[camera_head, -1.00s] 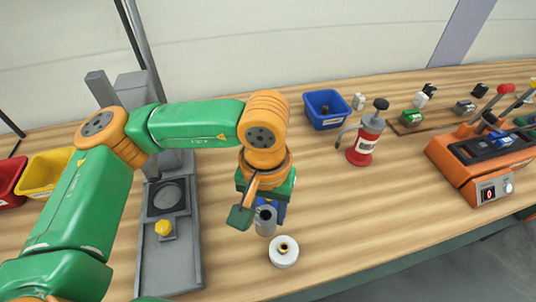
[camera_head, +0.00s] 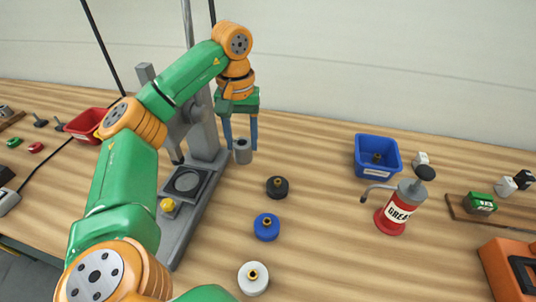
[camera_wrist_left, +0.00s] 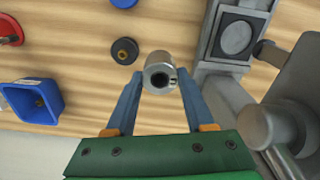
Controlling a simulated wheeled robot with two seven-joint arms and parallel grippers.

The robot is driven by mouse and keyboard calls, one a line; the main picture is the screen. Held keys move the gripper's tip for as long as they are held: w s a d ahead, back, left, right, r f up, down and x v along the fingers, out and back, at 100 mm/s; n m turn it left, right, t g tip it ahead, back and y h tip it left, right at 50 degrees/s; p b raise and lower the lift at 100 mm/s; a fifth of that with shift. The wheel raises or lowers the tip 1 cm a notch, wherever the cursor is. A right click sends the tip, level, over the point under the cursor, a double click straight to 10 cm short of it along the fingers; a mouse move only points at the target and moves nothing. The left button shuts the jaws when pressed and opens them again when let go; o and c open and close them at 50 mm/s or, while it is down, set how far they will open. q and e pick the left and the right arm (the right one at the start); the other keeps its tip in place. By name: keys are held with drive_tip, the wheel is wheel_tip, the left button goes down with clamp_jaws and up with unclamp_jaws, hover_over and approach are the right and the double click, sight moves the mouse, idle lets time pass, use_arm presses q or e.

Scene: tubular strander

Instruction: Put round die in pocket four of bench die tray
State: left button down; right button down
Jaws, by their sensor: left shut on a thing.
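My left gripper (camera_head: 241,146) is shut on a grey metal cylinder (camera_head: 243,153) with a round bore, which looks like the round die. It holds the cylinder upright by its sides, beside the grey press. In the left wrist view, the cylinder (camera_wrist_left: 159,72) sits between the blue fingertips (camera_wrist_left: 159,84), its bore facing the camera. Whether it touches the bench is hard to tell. I cannot identify a die tray with four pockets in these views. My right gripper is not in view.
A grey bench press (camera_head: 180,225) stands left of the gripper. Black (camera_head: 277,188), blue (camera_head: 266,228) and white (camera_head: 253,279) round pieces with brass tops stand in front. A blue bin (camera_head: 378,157) and red grease can (camera_head: 398,207) stand right.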

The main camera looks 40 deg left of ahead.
use_arm(q)
drive_tip(key=shift+w+f, duration=0.1)
drive_tip(key=shift+f, duration=0.15)
drive_tip(key=w+d+f, duration=0.2)
drive_tip(key=d+f, duration=0.1)
drive_tip(key=f, duration=0.1)
drive_tip(key=w+d+f+p, duration=0.1)
drive_tip(key=w+d+f, duration=0.2)
drive_tip(key=d+f, duration=0.1)
drive_tip(key=w+d+f+p, duration=0.1)
drive_tip(key=w+d+f, duration=0.2)
drive_tip(key=d, duration=0.1)
drive_tip(key=shift+w+f, duration=0.1)
drive_tip(key=shift+f, duration=0.55)
drive_tip(key=shift+f+b, duration=0.2)
drive_tip(key=shift+b, duration=0.15)
drive_tip(key=c, duration=0.5)
unclamp_jaws()
drive_tip(key=shift+c, duration=0.2)
drive_tip(key=shift+r, duration=0.1)
